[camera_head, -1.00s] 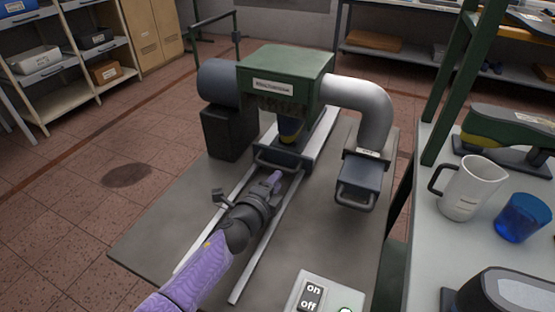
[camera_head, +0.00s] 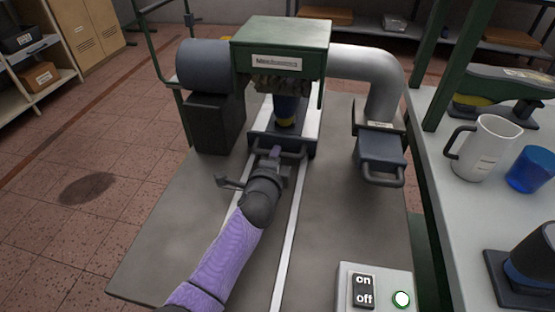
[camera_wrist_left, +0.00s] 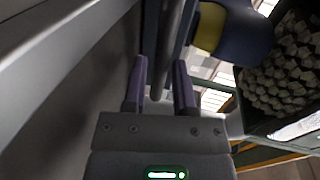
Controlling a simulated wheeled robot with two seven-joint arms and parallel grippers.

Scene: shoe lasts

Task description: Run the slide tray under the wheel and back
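The dark slide tray (camera_head: 310,146) sits on two pale rails, its front end sticking out from below the green hood. It carries a blue and yellow shoe last (camera_head: 287,111), also seen in the wrist view (camera_wrist_left: 240,38). The rough wheel (camera_head: 277,85) is mostly hidden by the hood; its knobbly surface fills the right of the wrist view (camera_wrist_left: 285,70). My left gripper (camera_head: 276,156) is at the tray's front handle (camera_head: 296,154). In the wrist view its two purple fingers (camera_wrist_left: 160,75) stand apart, with the handle bar (camera_wrist_left: 165,45) between them. My right gripper is out of view.
A switch box (camera_head: 375,285) with on and off marks and a lit green lamp stands at the front. A drawer-like box (camera_head: 381,150) with a handle hangs under the grey duct. A jug (camera_head: 484,148) and blue cup (camera_head: 531,170) stand on the right bench.

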